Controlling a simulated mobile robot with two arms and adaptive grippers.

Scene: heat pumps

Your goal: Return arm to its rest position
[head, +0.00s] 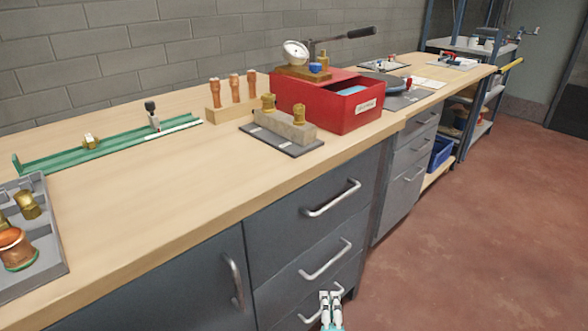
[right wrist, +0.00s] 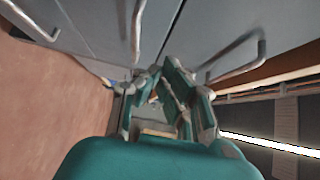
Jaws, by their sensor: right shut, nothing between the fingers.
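My right gripper (head: 330,298) shows at the bottom of the head view, low in front of the grey drawers (head: 318,222) of the workbench. It is shut and empty. In the right wrist view my right gripper (right wrist: 160,85) has its fingers pointing ahead, close to the drawer fronts and their metal handles (right wrist: 240,55). I cannot tell whether it touches a handle. My left gripper is not in either view.
The red floor (head: 470,230) at right is clear.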

